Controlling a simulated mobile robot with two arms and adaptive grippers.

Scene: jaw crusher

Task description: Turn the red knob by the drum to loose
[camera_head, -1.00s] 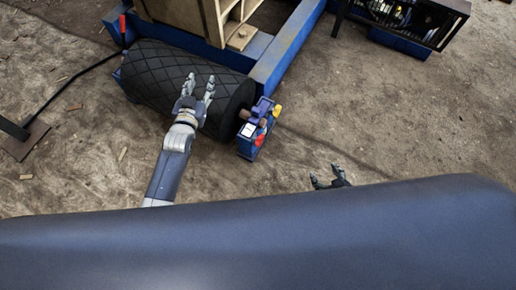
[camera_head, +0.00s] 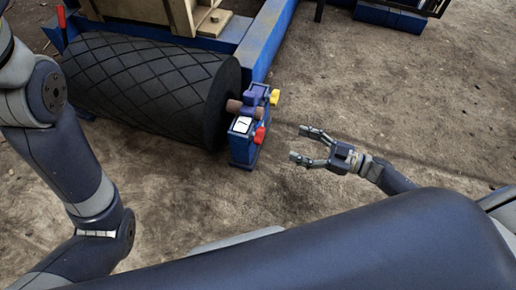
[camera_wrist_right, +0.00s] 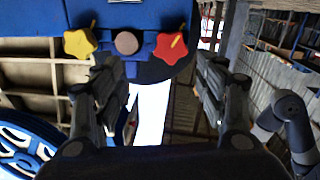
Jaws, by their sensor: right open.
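The red knob (camera_head: 259,136) is on the near right side of the blue bearing block (camera_head: 243,147) at the right end of the black drum (camera_head: 150,85). My right gripper (camera_head: 299,145) is open and empty, a short way right of the red knob, with its fingers pointing at it. In the right wrist view the star-shaped red knob (camera_wrist_right: 171,47) with a yellow pointer mark shows beyond the open fingers (camera_wrist_right: 160,78), apart from them. My left arm crosses the left side of the head view; its gripper is out of view.
A yellow knob (camera_head: 274,97) is on the same block, behind the red one; it also shows in the wrist view (camera_wrist_right: 80,43). A brown shaft end (camera_wrist_right: 126,43) lies between the knobs. A blue frame beam (camera_head: 268,38) runs behind. Bare ground lies to the right.

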